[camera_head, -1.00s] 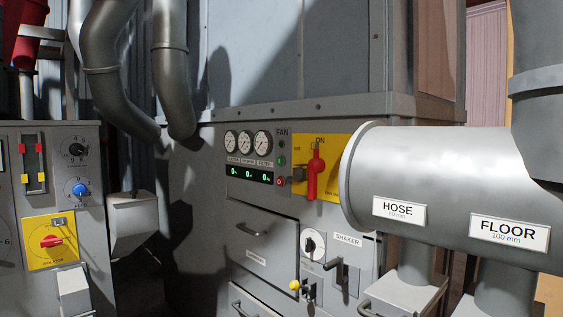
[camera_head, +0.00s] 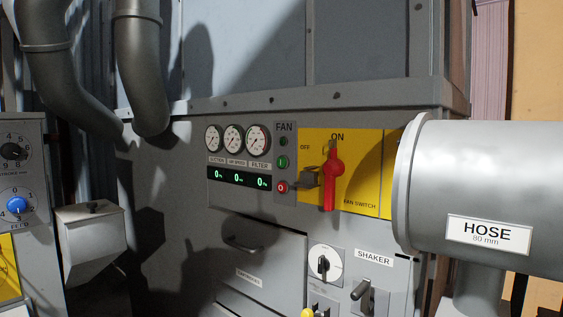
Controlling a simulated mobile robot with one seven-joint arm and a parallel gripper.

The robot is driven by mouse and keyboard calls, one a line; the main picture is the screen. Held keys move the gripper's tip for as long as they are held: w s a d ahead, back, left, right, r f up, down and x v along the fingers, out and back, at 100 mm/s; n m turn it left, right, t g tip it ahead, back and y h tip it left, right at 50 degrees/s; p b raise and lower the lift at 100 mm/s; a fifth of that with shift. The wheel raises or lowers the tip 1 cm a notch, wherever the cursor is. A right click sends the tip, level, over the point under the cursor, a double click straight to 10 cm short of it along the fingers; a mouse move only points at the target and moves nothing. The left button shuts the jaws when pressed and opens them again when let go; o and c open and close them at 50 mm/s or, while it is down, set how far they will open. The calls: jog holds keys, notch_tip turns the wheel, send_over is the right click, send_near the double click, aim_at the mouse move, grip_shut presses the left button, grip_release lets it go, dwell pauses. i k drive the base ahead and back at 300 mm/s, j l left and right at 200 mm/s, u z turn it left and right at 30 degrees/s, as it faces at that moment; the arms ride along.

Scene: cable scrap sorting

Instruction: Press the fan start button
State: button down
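The fan control strip (camera_head: 285,140), labelled FAN, is on the grey cabinet front in the head view. It carries a small dark lamp or button (camera_head: 284,141) at the top, a green button (camera_head: 282,162) in the middle and a red button (camera_head: 282,187) at the bottom. Right of it, a red lever (camera_head: 331,181) sits on the yellow fan switch plate (camera_head: 363,182), its upper end near the ON mark. A dark block juts out beside the lever. My gripper is not in view.
Three gauges (camera_head: 233,139) and a green-digit display (camera_head: 239,179) reading zeros are left of the strip. The HOSE duct (camera_head: 480,190) juts out at right, covering part of the yellow plate. A drawer (camera_head: 262,262) and the shaker controls (camera_head: 367,290) are below. Bent pipes (camera_head: 140,70) hang at upper left.

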aim_at(282, 162)
jog(key=i+j+z, duration=0.1)
jog(key=j, duration=0.25)
jog(key=i+j+z, duration=0.1)
jog(key=i+j, duration=0.15)
jog(key=i+j+z, duration=0.1)
jog(key=j, duration=0.35)
jog(key=i+j+z, duration=0.1)
jog(key=j, duration=0.3)
jog(key=i+j+z, duration=0.15)
jog(key=j, duration=0.25)
